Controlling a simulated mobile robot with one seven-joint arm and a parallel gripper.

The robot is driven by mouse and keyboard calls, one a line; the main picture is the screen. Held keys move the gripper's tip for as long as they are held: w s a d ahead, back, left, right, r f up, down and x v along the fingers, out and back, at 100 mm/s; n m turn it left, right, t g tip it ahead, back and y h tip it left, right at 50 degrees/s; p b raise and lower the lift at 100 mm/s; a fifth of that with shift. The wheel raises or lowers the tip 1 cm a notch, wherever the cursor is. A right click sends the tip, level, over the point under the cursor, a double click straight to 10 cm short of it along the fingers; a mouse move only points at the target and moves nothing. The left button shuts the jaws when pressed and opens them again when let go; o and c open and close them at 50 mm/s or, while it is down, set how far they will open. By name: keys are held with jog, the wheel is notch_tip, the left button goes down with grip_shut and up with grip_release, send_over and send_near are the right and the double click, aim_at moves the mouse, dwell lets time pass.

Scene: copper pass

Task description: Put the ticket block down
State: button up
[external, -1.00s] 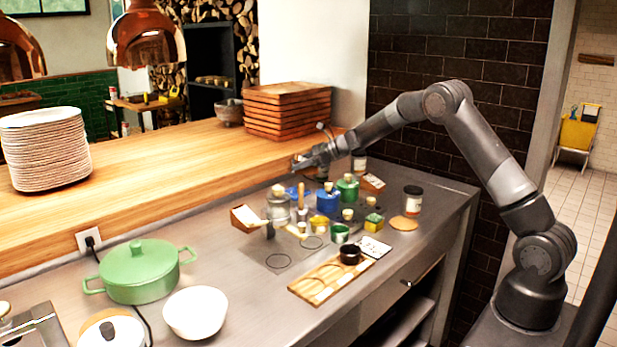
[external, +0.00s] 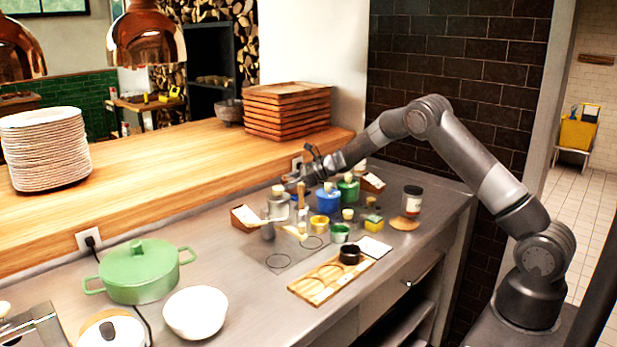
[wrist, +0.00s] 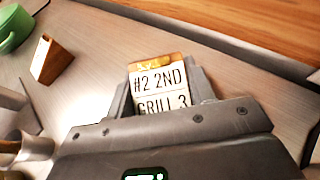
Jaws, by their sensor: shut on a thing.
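The ticket block (wrist: 158,80) shows in the wrist view, a small block with an orange top edge and a white face reading "#2 2ND GRILL 3". My gripper (wrist: 162,92) is shut on it, one finger at each side. In the external view my gripper (external: 291,180) is at the back of the steel counter (external: 215,240), near the raised wooden ledge. The block is too small to make out there. Whether it touches the counter I cannot tell.
A wooden wedge-shaped block (external: 243,217) stands left of my gripper; it also shows in the wrist view (wrist: 50,60). Bottles, including a blue one (external: 328,199), and small pots crowd the right. A green pot (external: 140,271) stands front left. Bare steel lies around the held block.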

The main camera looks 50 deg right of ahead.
jog(key=o, duration=1)
jog(key=shift+o, duration=0.2)
